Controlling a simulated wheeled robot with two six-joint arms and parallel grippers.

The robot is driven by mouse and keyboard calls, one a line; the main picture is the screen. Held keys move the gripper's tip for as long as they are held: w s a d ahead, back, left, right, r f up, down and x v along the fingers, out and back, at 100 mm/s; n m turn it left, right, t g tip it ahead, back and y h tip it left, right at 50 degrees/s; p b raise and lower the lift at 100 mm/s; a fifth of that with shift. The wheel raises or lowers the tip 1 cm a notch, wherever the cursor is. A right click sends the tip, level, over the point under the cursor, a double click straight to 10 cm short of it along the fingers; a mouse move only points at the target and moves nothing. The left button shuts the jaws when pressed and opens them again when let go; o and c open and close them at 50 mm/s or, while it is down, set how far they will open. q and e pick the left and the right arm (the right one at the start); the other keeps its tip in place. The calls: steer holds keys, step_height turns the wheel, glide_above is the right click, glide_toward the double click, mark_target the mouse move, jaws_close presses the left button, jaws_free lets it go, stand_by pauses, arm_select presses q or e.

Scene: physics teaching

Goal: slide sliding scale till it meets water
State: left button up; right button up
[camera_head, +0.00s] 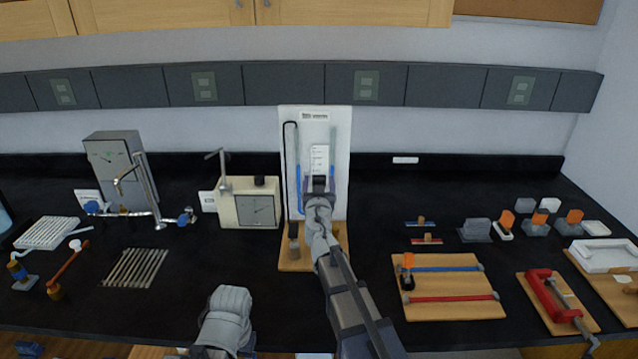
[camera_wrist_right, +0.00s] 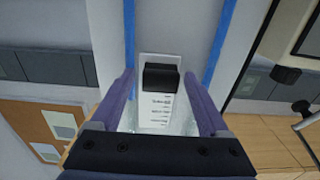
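The sliding scale (camera_head: 320,158) is a white strip with printed markings on a tall white board (camera_head: 340,120). It stands between the two arms of a U-shaped tube. Blue water shows in the left arm (camera_head: 299,185) and the right arm (camera_head: 332,171). In the wrist view, the scale (camera_wrist_right: 154,115) has a black block (camera_wrist_right: 161,77) on it, between two blue columns. My right gripper (camera_wrist_right: 160,74) is open in front of the scale, one finger on each side of the block. Whether either finger touches it is unclear. My right gripper (camera_head: 318,183) hides the scale's lower part in the head view.
The board stands on a wooden base (camera_head: 295,264). A cream meter box (camera_head: 249,205) is close on its left. A wooden panel with blue and red bars (camera_head: 450,278) lies to the right. A red clamp (camera_head: 548,292) lies farther right.

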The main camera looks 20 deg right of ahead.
jaws_close()
stand_by(0.4)
steer(key=shift+a, duration=0.1)
